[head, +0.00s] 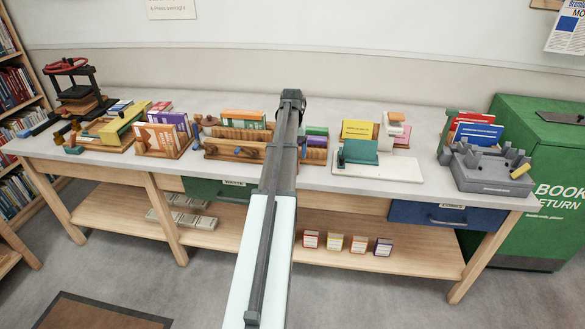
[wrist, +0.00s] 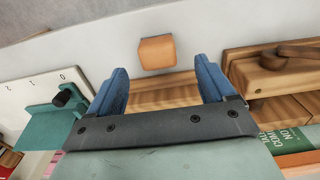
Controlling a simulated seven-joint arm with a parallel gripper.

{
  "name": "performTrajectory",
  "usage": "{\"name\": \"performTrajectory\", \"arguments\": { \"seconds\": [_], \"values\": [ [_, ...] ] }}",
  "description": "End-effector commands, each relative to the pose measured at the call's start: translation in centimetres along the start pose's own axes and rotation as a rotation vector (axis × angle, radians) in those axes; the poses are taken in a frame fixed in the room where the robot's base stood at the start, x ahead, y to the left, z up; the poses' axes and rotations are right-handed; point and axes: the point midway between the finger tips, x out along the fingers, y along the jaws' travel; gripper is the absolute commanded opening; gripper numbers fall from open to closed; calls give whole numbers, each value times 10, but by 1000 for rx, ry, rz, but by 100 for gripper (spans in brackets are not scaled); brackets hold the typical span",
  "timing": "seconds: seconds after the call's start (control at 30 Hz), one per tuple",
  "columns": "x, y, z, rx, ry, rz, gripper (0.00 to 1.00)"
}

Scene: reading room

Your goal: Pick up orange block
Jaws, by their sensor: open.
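The orange block (wrist: 157,52) shows in the wrist view as a small, rounded cube on the pale tabletop, near the table edge. My gripper (wrist: 160,68) has its two blue fingers spread wide. The block appears just past the fingertips, roughly centred between them, with nothing held. I cannot tell the height of the fingers above the table. In the head view my arm covers the middle of the table. The block and my jaws cannot be made out there.
A wooden rack (head: 235,150) stands left of my arm, and a white board (head: 400,178) with a teal piece (head: 358,152) stands to the right. In the wrist view, a wooden fixture (wrist: 270,68) is close on the right and the teal piece (wrist: 50,122) on the left.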

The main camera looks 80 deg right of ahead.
Motion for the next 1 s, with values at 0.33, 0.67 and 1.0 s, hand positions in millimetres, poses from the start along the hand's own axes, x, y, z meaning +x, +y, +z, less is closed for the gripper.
{"name": "performTrajectory", "arguments": {
  "seconds": [0.33, 0.67, 1.0],
  "values": [
    [17, 0, 0, 0, 0, 0, 83],
    [55, 3, 2, 0, -1, 0, 83],
    [64, 3, 1, 0, 1, 0, 83]
  ]
}}
